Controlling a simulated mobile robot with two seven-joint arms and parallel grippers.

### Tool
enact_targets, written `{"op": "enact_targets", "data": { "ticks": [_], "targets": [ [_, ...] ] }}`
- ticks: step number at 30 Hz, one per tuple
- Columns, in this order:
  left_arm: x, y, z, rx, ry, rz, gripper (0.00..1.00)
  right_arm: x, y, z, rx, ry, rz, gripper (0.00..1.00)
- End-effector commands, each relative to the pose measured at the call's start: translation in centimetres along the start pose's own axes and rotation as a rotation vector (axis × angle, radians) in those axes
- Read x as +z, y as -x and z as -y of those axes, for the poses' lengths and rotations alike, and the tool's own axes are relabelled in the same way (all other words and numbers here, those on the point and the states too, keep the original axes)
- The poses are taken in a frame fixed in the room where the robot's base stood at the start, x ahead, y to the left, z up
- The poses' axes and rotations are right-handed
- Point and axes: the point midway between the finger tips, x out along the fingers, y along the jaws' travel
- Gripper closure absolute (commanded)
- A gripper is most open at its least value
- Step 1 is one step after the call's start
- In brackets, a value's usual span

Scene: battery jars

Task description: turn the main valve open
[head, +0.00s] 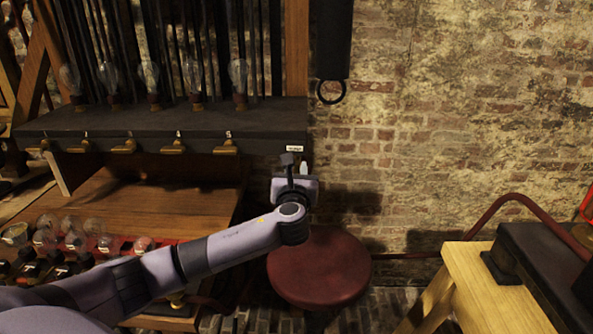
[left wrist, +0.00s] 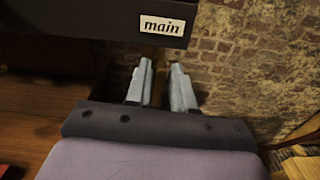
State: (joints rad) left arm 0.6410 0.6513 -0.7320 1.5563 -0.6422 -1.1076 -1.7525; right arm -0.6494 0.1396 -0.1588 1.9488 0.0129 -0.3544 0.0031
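The label "main" is on the right end of the dark shelf front, in the head view (head: 296,148) and large in the left wrist view (left wrist: 162,27). My left gripper (head: 296,167) is just below this label. In the left wrist view its two grey fingers (left wrist: 161,88) stand apart, pointing up toward the shelf's underside. A narrow brownish-gold strip (left wrist: 157,78) shows between the fingers; it may be the main valve's lever, but I cannot tell whether they touch it. In the head view the gripper hides that spot. My right gripper is not in view.
Several brass levers (head: 226,148) line the shelf front (head: 270,130) to the left, below glass bulbs (head: 239,77). A round red stool (head: 320,268) stands below the gripper. A wooden bench (head: 490,290) is at right. The brick wall's front is open in the middle.

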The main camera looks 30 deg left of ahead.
Motion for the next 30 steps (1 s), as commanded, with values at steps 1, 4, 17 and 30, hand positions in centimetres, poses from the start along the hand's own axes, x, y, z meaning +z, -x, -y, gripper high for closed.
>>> {"op": "enact_targets", "data": {
  "ticks": [1, 4, 17, 30],
  "targets": [
    [0.01, 0.01, 0.0, 0.0, 0.0, 0.0, 0.95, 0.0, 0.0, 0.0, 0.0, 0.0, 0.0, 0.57],
    [0.01, 0.01, 0.0, 0.0, 0.0, 0.0, 1.0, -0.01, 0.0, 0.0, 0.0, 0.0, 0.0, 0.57],
    [0.03, 0.03, -0.08, -0.001, 0.074, 0.001, 1.0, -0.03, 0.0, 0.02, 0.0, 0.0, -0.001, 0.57],
    [0.03, 0.07, -0.07, -0.001, 0.073, 0.001, 0.63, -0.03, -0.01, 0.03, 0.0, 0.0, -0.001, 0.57]
  ]
}}
